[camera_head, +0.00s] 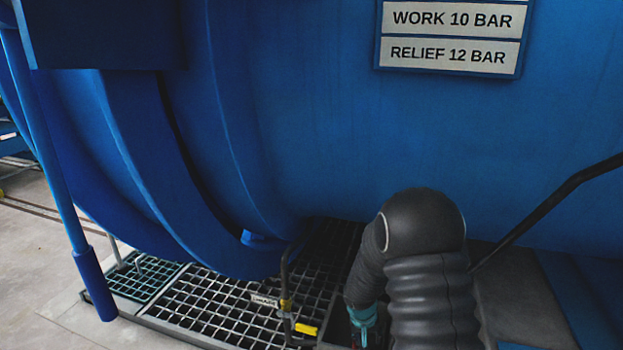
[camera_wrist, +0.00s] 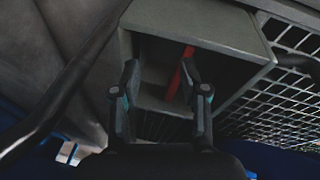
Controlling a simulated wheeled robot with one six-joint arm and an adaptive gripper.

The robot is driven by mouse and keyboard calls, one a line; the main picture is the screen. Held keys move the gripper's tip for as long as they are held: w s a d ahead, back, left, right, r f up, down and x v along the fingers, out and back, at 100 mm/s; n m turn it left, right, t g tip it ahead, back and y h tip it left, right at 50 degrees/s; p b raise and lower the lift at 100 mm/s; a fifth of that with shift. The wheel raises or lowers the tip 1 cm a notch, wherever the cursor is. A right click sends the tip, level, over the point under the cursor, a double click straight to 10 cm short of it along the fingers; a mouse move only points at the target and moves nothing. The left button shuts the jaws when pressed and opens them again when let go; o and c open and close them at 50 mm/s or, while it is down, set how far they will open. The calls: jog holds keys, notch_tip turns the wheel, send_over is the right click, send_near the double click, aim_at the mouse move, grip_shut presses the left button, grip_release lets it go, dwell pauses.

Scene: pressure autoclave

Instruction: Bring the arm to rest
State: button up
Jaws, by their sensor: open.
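My gripper (camera_wrist: 159,70) is open, its two dark fingers apart with nothing between them. In the wrist view it faces a grey open-fronted box (camera_wrist: 222,32). A red bar (camera_wrist: 180,73) stands inside the box, behind the right fingertip; I cannot tell whether they touch. In the head view my arm, in a black ribbed sleeve, reaches down at the lower right. Only a teal part near the gripper shows there, and the fingertips are hidden.
The blue vessel (camera_head: 330,120) fills the head view, with a pressure sign (camera_head: 448,54). Below lies a floor grating (camera_head: 210,300) with a yellow-handled valve (camera_head: 306,328) on a thin pipe. A black rail (camera_head: 560,190) slants up right of my arm. Clear floor (camera_head: 30,260) lies left.

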jog(key=s+r+t+p, duration=0.1)
jog(key=s+r+p, duration=0.2)
jog(key=s+r, duration=0.7)
jog(key=s+r+t+y+p, duration=0.1)
jog(key=s+r+p, duration=0.3)
jog(key=s+r, duration=0.6)
jog(key=s+r+n+t+y+p, duration=0.1)
jog(key=s+r+p, duration=0.2)
jog(key=s+r, duration=0.7)
notch_tip(320, 180, up, 14)
jog(key=shift+r+t+p, duration=0.1)
jog(key=shift+t+p, duration=0.2)
jog(key=shift+p, duration=0.05)
